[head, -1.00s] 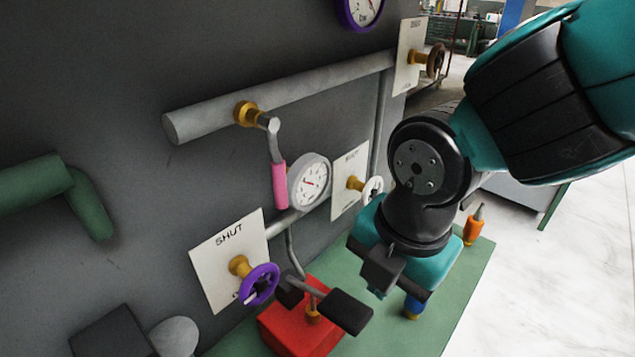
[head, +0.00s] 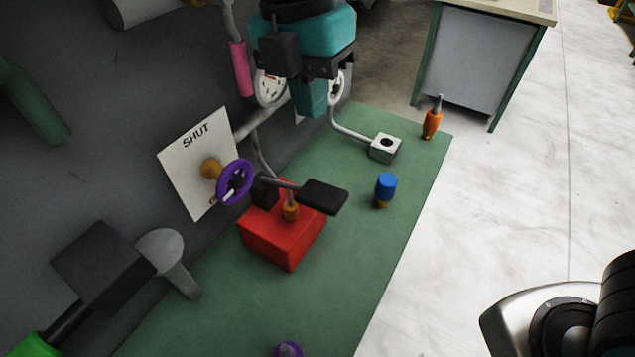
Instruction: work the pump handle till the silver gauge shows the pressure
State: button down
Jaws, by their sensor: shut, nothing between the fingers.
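The pump is a red box (head: 284,238) on the green bench top, with a thin lever across it. The pump handle's flat black grip (head: 323,197) sticks out to the right, above the bench. A black piece (head: 265,190) is at the lever's other side. The silver gauge (head: 268,89) is at the wall under the pink-handled lever; my gripper covers part of it and I cannot read its needle. My gripper (head: 310,108) points down in front of the wall, above and beyond the pump, apart from the handle. It is shut and empty.
A purple handwheel (head: 235,182) with a SHUT plate (head: 195,160) is left of the pump. A white handwheel (head: 337,89), pale socket box (head: 385,148), orange-handled tool (head: 431,122) and blue-topped peg (head: 385,188) lie to the right. A black block (head: 100,268) is at lower left.

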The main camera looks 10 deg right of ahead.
aim_at(325, 196)
jog(key=shift+f, duration=0.1)
jog(key=f, duration=0.4)
jog(key=d+f+p, duration=0.1)
jog(key=f, duration=0.4)
jog(key=s+f+p, duration=0.1)
jog(key=f, duration=0.3)
jog(key=shift+s+d+f, duration=0.1)
jog(key=shift+d+f, duration=0.15)
jog(key=shift+f, duration=0.15)
jog(key=shift+f, duration=0.1)
